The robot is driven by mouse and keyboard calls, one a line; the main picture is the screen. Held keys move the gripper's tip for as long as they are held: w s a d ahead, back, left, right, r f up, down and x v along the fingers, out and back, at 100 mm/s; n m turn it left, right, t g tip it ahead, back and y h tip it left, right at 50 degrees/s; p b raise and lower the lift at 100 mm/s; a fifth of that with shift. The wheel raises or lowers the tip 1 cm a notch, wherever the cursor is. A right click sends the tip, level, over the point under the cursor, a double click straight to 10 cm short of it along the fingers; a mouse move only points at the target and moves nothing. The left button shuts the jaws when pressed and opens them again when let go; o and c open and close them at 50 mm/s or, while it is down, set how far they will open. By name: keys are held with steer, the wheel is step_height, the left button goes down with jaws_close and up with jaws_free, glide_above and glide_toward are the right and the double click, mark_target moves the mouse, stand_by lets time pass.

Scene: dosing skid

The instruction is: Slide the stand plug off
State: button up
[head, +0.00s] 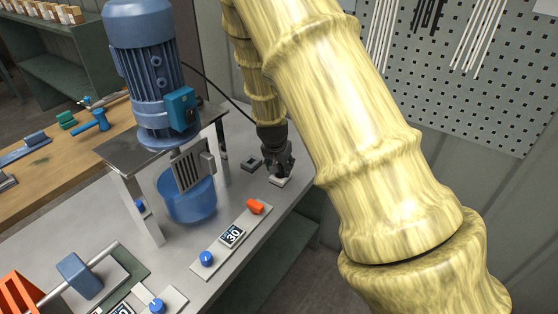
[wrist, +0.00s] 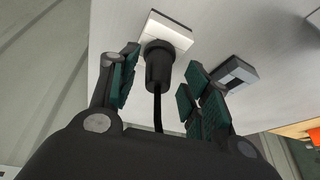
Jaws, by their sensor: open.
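The black stand plug (wrist: 157,66) sits on a white socket block (wrist: 167,30) in the wrist view, with its dark cable running down toward my palm. My gripper (wrist: 160,68) is open, with one green-padded finger on each side of the plug. Gaps show between the fingers and the plug. In the head view my gripper (head: 278,164) points down over the white block (head: 281,181) at the right part of the bench. The plug is hidden there by my fingers.
A grey block with a dark face (wrist: 235,74) lies close beside my right finger; it also shows in the head view (head: 252,163). A blue motor (head: 148,70) stands above a blue tub (head: 188,200) to the left. A panel with an orange knob (head: 256,206) lies in front.

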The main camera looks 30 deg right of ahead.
steer(key=shift+d+f, duration=0.1)
steer(key=shift+f, duration=0.05)
steer(key=shift+s, duration=0.15)
steer(key=shift+c, duration=0.5)
steer(key=c, duration=0.4)
jaws_close()
steer(key=shift+r, duration=0.2)
steer(key=shift+r+p, duration=1.7)
steer(key=shift+r, duration=0.4)
